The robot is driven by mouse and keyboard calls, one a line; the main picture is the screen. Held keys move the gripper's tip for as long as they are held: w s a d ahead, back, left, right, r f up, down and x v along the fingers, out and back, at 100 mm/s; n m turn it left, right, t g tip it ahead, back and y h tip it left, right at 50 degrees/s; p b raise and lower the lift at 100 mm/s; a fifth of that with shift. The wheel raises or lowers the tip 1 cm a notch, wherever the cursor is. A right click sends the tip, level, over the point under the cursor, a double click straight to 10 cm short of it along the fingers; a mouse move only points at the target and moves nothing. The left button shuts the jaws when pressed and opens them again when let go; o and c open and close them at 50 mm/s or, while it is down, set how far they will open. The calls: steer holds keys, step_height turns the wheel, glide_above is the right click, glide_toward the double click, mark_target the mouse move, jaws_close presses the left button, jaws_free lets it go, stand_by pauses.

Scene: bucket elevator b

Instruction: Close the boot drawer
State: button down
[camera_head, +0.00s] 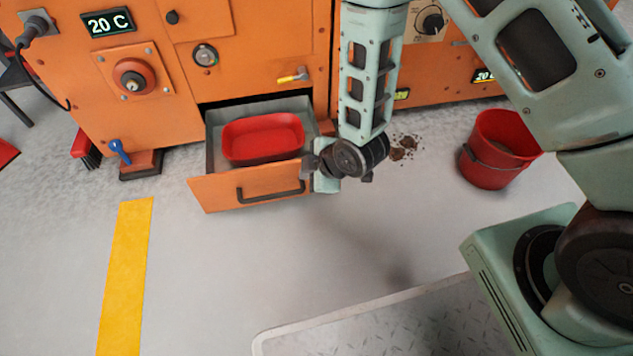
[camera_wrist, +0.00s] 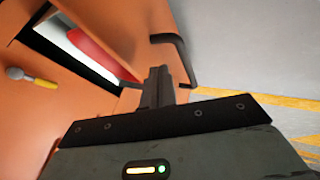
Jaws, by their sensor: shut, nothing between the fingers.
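The boot drawer stands open at the base of the orange machine, with its orange front (camera_head: 225,193) pulled out over the floor. A dark bar handle (camera_head: 270,193) is on that front; it also shows in the wrist view (camera_wrist: 180,58). A red tray (camera_head: 262,138) lies inside the drawer and partly shows in the wrist view (camera_wrist: 95,50). My gripper (camera_head: 310,166) is at the right end of the drawer front, its fingers shut and empty. In the wrist view the fingertips (camera_wrist: 158,75) are close to the drawer's edge and handle; I cannot tell whether they touch.
The orange machine (camera_head: 185,110) rises behind, with a yellow-handled lever (camera_head: 292,76) above the drawer. A red bucket (camera_head: 492,150) stands on the floor to the right, and dark spilled material (camera_head: 402,149) lies nearer. The floor in front of the drawer is clear.

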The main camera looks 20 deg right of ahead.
steer(key=shift+w+b, duration=0.35)
steer(key=shift+w, duration=0.8)
